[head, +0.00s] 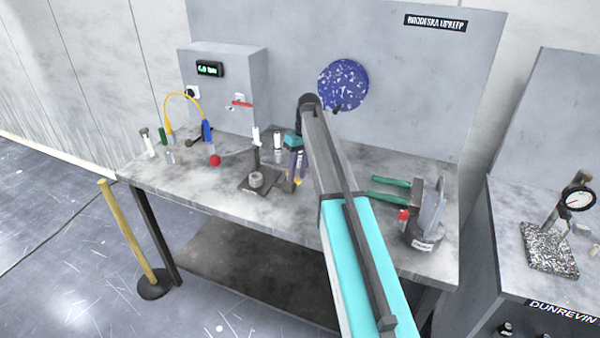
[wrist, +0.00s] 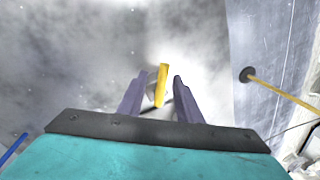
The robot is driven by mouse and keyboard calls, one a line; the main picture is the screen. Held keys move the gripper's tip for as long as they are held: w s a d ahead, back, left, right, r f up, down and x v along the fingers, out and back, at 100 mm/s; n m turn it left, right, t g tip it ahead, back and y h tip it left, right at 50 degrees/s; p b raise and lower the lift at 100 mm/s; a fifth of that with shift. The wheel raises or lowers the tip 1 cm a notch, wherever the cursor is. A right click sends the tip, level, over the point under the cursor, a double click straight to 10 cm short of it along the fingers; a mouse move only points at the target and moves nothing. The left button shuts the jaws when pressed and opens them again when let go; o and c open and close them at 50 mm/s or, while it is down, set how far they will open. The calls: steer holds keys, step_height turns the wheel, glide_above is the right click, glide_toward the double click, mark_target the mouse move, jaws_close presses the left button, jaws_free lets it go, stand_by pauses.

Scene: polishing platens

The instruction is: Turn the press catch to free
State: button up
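A small press with a dark base (head: 258,181), an upright post and a red ball-ended lever (head: 215,160) stands on the bench. My gripper (head: 295,170) points down just right of the press. In the wrist view my gripper (wrist: 158,80) is open, with two purple fingers apart. A yellow bar (wrist: 161,84) on a grey piece shows between the fingers, closer to the left one, with a gap on the right. It appears to be the press catch. Small yellow parts also show by the fingertips in the head view; the arm and fingers partly hide that spot.
The grey bench (head: 205,186) has a yellow hose (head: 184,94) and small bottles at left. Green-handled pliers (head: 391,188) and a grey tilted block (head: 428,217) lie at right. A purple speckled disc (head: 343,85) is on the back panel. A yellow post (head: 128,232) stands on the floor.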

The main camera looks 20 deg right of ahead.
steer(key=shift+a, duration=0.15)
steer(key=shift+r, duration=0.1)
step_height(320, 180, up, 13)
steer(key=d+b, duration=0.2)
steer(key=b, duration=0.1)
steer(key=shift+w+d+r+b, duration=0.15)
steer(key=shift+w+d+b, duration=0.1)
steer(key=shift+w+b, duration=0.2)
stand_by(0.6)
